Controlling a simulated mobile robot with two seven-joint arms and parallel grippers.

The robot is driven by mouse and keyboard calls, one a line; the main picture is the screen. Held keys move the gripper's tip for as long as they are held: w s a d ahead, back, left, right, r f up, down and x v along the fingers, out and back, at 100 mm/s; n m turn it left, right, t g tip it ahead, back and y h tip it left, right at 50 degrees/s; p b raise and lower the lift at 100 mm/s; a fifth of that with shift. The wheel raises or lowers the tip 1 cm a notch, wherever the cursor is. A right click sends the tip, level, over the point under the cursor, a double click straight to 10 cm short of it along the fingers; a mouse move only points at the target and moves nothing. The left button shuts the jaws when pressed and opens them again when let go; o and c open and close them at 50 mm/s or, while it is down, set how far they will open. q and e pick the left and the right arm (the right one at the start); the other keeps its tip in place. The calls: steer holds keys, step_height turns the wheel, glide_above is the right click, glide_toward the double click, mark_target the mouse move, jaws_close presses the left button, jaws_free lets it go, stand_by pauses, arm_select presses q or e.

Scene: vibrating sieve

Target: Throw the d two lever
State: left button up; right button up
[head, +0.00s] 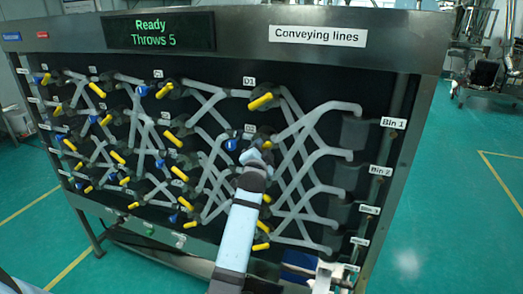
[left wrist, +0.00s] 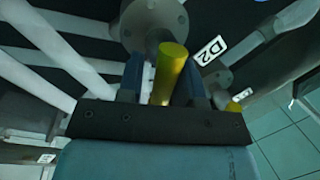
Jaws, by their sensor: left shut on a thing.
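The D2 lever is a short yellow rod (left wrist: 170,72) on a grey round valve body (left wrist: 153,22), with the D2 label (left wrist: 212,50) beside it in the left wrist view. My left gripper (left wrist: 162,82) has its two dark fingers on either side of this rod and is shut on it. In the head view my left gripper (head: 256,158) reaches up to the panel below the D1 lever (head: 260,101) and covers most of the D2 lever; a bit of yellow (head: 267,145) shows at its tip. My right gripper is not in view.
The panel carries pale branching pipes (head: 310,115) and several other yellow and blue levers close around my gripper. Bin labels such as Bin 1 (head: 393,123) run down the right side. The display (head: 158,31) reads "Ready, Throws 5". Green floor (head: 450,220) is open at right.

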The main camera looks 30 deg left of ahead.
arm_select(q)
steer(key=shift+a+r, duration=0.15)
steer(key=shift+r, duration=0.4)
steer(key=o, duration=0.7)
steer(key=shift+s, duration=0.1)
steer(key=shift+a+f, duration=0.1)
steer(key=shift+f, duration=0.25)
steer(key=shift+f, duration=0.1)
